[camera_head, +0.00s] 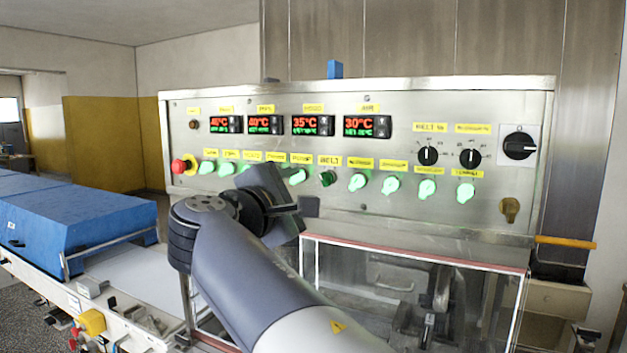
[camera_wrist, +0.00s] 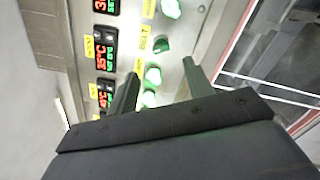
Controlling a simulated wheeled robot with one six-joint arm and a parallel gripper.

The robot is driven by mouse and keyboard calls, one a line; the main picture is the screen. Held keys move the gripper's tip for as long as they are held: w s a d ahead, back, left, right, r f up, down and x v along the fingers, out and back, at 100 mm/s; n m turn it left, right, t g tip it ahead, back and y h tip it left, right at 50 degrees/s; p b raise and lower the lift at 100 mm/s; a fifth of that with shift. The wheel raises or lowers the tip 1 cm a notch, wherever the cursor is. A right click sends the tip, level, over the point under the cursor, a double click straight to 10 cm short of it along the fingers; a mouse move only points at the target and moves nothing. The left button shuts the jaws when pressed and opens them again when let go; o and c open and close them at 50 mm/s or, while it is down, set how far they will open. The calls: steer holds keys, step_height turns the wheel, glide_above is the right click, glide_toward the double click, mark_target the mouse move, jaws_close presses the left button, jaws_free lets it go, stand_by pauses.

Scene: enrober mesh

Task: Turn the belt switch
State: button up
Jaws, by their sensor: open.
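The belt switch (camera_head: 327,178) is a dark green, unlit knob under the yellow "BELT" label (camera_head: 330,160) in the row on the steel control panel (camera_head: 425,97). It also shows in the wrist view (camera_wrist: 161,45), just beyond the fingertips. My gripper (camera_wrist: 160,70) is open, with its two fingers apart and pointing at the panel. A lit green knob (camera_wrist: 153,75) appears between the fingers. I see no contact with the belt switch.
Lit green knobs flank the belt switch, including one at its right (camera_head: 357,182). A red emergency button (camera_head: 180,166) is at the panel's left end. A clear-walled housing with a red edge (camera_head: 420,253) stands below the panel. A blue cover (camera_head: 85,215) lies at left.

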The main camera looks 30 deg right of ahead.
mark_target(323, 180)
steer(key=p+x, duration=0.2)
steer(key=x, duration=0.7)
steer(key=shift+w+p, duration=0.1)
steer(key=shift+p, duration=0.3)
steer(key=shift+c, duration=0.6)
steer(key=c, duration=0.9)
steer(key=shift+f, duration=0.1)
